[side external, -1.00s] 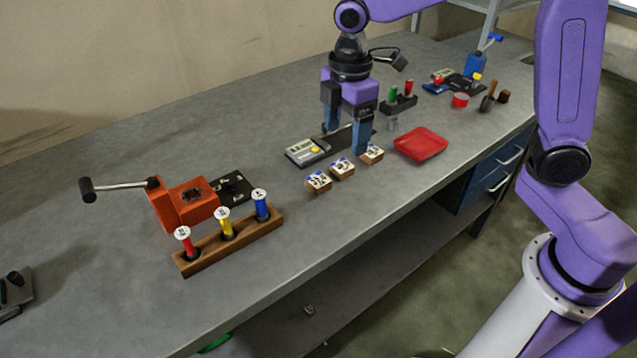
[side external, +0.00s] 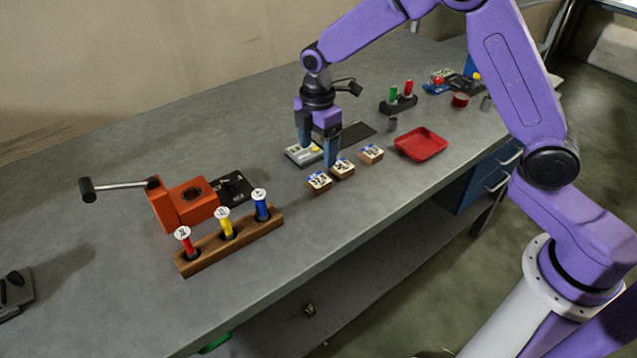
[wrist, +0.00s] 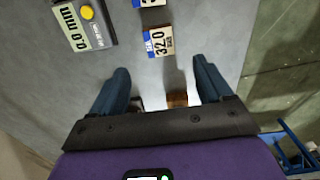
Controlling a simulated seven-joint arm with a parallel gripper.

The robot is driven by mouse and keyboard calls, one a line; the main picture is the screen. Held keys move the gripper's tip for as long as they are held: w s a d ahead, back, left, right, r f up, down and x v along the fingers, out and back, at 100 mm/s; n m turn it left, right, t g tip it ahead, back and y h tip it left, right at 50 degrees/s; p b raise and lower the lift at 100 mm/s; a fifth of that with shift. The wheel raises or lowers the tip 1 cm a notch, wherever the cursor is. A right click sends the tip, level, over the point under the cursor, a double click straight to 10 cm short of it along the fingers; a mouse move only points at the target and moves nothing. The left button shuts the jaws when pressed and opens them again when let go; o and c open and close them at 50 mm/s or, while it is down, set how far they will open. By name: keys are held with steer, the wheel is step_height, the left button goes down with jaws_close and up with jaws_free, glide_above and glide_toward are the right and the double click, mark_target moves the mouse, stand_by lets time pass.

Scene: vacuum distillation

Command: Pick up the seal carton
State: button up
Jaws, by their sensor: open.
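Three small tan cartons with blue and white labels stand in a row: a left one (side external: 319,181), a middle one (side external: 343,169) and a right one (side external: 371,154). I cannot tell which is the seal carton. In the wrist view, one carton (wrist: 160,42) reads 32.0, another (wrist: 152,3) is cut off by the top edge, and a third (wrist: 177,98) is mostly hidden by my gripper. My gripper (side external: 318,155) is open and empty, just behind the left and middle cartons. In the wrist view its fingers (wrist: 162,70) are spread wide.
A grey gauge (side external: 303,154) with a yellow button lies beside my gripper; its display (wrist: 82,24) reads 0.0 mm. A red tray (side external: 421,144) is to the right. An orange press (side external: 187,203) and a wooden rack (side external: 230,242) of spools stand left.

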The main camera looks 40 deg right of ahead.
mark_target(318, 179)
step_height(318, 179, down, 9)
steer(key=shift+d, duration=0.15)
steer(key=c, duration=1.1)
